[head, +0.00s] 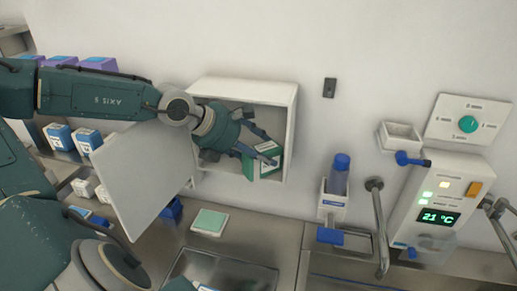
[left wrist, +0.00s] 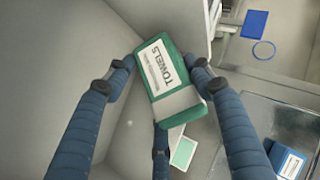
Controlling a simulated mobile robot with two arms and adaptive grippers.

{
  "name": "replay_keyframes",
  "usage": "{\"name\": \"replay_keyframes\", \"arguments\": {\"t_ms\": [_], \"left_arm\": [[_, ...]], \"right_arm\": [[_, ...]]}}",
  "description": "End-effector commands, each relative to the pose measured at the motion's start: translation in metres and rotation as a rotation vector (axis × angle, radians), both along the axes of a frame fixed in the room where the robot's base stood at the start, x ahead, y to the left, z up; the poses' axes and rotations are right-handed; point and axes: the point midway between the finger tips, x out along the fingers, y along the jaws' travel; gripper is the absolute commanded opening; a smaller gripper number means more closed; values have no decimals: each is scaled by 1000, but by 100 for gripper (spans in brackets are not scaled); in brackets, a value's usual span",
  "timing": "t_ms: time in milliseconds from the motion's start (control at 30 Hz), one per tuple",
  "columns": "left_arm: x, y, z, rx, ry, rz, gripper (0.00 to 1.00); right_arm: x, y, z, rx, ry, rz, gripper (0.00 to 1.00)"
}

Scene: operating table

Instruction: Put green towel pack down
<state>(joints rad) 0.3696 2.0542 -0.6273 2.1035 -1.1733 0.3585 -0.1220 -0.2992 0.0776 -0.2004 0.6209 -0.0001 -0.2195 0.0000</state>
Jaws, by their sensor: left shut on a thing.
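The green towel pack (head: 263,161) has a white label and is inside the white open-fronted wall cabinet (head: 291,125), near its right side. In the left wrist view the pack (left wrist: 165,75) reads "TOWELS" and lies tilted between the dark blue fingers. My left gripper (head: 257,151) reaches into the cabinet from the left and is shut on the pack. In the left wrist view the fingers (left wrist: 160,85) touch its sides. Whether the pack touches the cabinet floor is hard to tell. My right gripper is not in view.
The cabinet door (head: 142,175) hangs open on the left. Below are a steel counter with a green-topped pad (head: 210,221) and a sink basin (head: 220,272). A blue-capped dispenser (head: 337,180) and a control panel (head: 440,205) are to the right. Boxes (head: 60,137) stand at left.

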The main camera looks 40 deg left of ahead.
Motion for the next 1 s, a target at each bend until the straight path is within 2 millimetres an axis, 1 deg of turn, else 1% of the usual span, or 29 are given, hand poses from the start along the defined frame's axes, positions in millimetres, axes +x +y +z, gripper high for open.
{"name": "replay_keyframes", "arguments": {"t_ms": [200,233,300,567,700,767,1000], "left_arm": [[0,0,-4,1,-2,0,19],[0,0,-3,0,-1,-1,58],[0,0,-2,1,0,-1,72],[0,0,-2,0,0,0,72],[0,0,4,0,0,0,72],[-3,2,5,3,-5,2,72],[-26,9,26,4,-7,3,72]], "right_arm": [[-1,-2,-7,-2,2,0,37],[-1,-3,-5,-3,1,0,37],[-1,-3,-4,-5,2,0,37],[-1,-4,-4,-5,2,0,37],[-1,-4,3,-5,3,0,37],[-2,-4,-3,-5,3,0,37],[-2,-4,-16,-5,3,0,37]]}}
